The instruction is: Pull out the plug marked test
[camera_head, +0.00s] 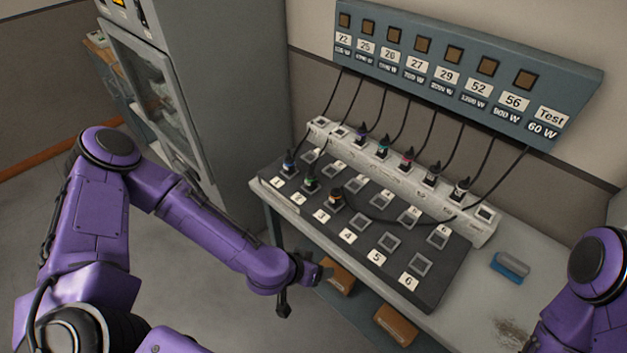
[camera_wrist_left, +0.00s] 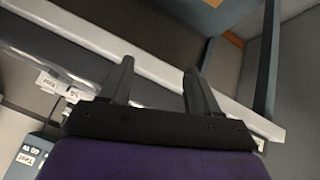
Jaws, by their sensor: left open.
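The Test label (camera_head: 550,117) is at the right end of the blue wall panel (camera_head: 475,65). A dark cable runs from below it, down and left across the black socket board (camera_head: 435,290), to a plug with an orange-brown band (camera_head: 335,198). That plug is seated at the third front position; any marking on it is too small to read. My left gripper (camera_head: 304,285) is open and empty, in front of the table and apart from the plugs. Its spread fingers show in the left wrist view (camera_wrist_left: 159,68). My right gripper is out of view.
Two more plugs, one blue (camera_head: 289,163) and one green (camera_head: 311,183), sit close left of the orange-brown one. A white strip (camera_head: 485,232) behind holds several plugs with hanging cables. A blue brush-like block (camera_head: 510,266) lies right. A grey cabinet (camera_head: 215,80) stands left.

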